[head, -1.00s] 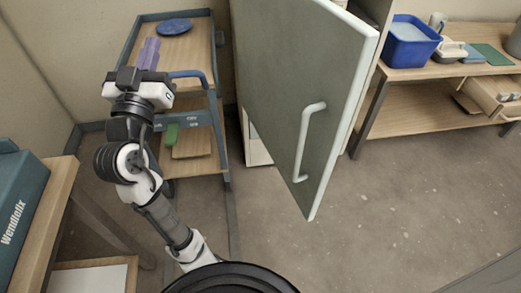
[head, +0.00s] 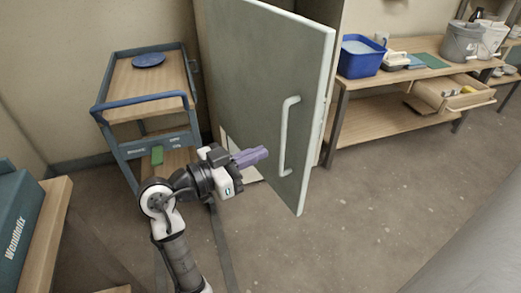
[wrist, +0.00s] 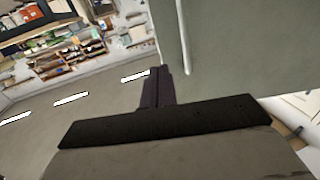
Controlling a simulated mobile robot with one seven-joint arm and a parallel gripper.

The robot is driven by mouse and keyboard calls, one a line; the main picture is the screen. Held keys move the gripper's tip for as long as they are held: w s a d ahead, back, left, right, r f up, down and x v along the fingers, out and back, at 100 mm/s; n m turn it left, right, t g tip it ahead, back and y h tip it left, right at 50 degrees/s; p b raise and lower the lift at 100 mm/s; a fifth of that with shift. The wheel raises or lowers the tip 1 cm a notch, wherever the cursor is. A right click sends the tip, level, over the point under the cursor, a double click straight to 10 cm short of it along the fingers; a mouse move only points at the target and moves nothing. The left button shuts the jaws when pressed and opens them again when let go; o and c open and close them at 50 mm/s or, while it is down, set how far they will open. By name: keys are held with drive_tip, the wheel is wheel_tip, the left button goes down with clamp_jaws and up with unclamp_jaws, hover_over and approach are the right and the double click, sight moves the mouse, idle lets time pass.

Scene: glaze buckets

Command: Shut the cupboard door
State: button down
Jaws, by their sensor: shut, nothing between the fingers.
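The cupboard door (head: 262,85) is a grey-green panel with pale edges, standing wide open in the head view. Its white bar handle (head: 286,135) is upright near the free edge. My gripper (head: 262,154) is shut and empty, its purple fingers pointing right, just left of the handle's lower part in the picture. In the wrist view the shut fingers (wrist: 158,72) appear dark beside the door panel (wrist: 240,50), with part of the handle (wrist: 182,40) above. I cannot tell whether the fingers touch the door. The cupboard's inside is mostly hidden behind the door.
A trolley (head: 120,105) with a blue plate (head: 148,60) stands left of the cupboard. A low wooden bench (head: 385,115) at right bears a blue tub (head: 361,56) and a grey bucket (head: 460,42). A teal box (head: 22,225) is at lower left. Floor right of the door is clear.

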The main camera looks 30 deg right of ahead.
sight(309, 131)
drive_tip(key=d+p, duration=0.3)
drive_tip(key=d, duration=0.8)
drive_tip(key=shift+d, duration=0.4)
drive_tip(key=shift+d, duration=0.1)
